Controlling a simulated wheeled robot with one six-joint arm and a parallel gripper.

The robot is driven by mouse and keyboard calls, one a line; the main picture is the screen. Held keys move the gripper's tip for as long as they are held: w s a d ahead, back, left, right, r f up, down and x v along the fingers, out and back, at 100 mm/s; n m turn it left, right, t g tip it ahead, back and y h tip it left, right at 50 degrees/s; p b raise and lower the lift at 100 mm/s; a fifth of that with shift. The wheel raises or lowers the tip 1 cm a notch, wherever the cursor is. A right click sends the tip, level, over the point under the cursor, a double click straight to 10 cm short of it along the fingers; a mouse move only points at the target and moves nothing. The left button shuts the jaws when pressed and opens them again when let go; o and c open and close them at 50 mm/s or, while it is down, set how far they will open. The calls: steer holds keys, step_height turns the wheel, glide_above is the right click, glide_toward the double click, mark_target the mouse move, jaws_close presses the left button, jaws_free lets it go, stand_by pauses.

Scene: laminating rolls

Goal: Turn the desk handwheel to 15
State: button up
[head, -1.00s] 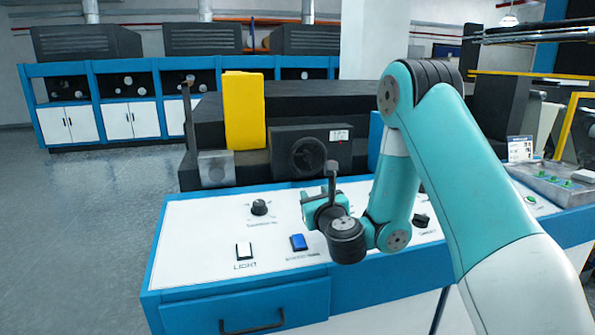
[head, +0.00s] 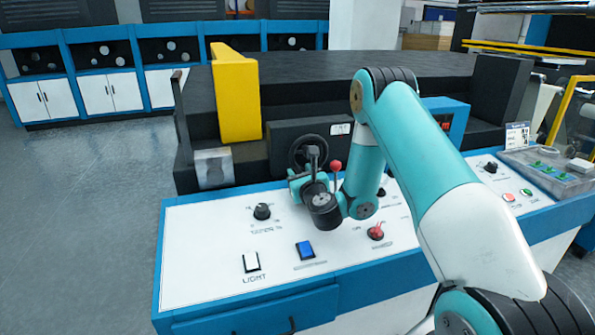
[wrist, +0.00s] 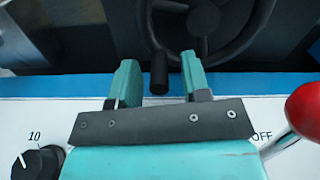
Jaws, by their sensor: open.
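The desk handwheel is a black spoked wheel (head: 297,153) on the front of a dark box behind the white desk. In the wrist view its rim and hub (wrist: 203,20) fill the top, and its dark crank handle (wrist: 159,74) points toward me. My gripper (wrist: 159,80) is open, with teal fingers on either side of the handle in the picture. I cannot tell whether the handle is fully between them. In the head view my gripper (head: 302,182) is just in front of the wheel and partly covers it. A small white display (head: 341,129) sits beside the wheel; its reading is too small to tell.
A red-balled lever (head: 336,166) stands close to the gripper's right, also large in the wrist view (wrist: 308,108). A yellow block (head: 236,97) stands behind.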

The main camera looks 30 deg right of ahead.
jaws_close()
steer(key=shift+d+f+n+b, duration=0.25)
steer(key=shift+n+b, duration=0.2)
steer(key=shift+n, duration=0.35)
jaws_free()
steer(key=shift+s, duration=0.1)
